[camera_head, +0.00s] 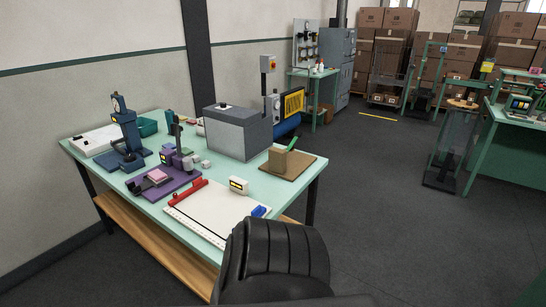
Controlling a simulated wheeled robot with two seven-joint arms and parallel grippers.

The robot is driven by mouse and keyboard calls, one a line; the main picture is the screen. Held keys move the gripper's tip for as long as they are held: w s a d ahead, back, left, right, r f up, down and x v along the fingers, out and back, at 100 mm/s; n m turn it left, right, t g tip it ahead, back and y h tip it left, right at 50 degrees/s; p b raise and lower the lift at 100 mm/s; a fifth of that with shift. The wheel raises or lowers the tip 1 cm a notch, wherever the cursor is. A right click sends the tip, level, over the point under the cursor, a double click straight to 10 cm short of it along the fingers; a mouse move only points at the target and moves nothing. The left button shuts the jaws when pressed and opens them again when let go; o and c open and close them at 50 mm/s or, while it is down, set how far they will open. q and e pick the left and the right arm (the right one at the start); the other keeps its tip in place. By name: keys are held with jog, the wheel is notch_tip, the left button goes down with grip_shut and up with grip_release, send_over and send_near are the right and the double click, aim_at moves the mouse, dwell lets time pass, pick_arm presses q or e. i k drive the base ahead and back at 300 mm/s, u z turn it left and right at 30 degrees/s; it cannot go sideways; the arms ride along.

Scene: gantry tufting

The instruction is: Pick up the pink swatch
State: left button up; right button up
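The pink swatch (157,175) is a small, flat, pale pink piece. It lies at the front left part of a purple fixture (178,184) on the pale green table (213,238), beside a dark block on that fixture. It is small in the head view, so I cannot tell exactly what it rests on. Neither my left gripper nor my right gripper shows in this view.
A blue press (126,135) stands left of the fixture. A white board with a red bar (187,191) lies to its right. A grey box (238,132) stands behind. A black chair-like back (276,262) blocks the table's front right. Open floor (395,220) lies right.

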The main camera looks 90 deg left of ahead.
aim_at(156, 176)
jog(key=u, duration=1.8)
jog(key=i, duration=2.2)
jog(key=u, duration=1.7)
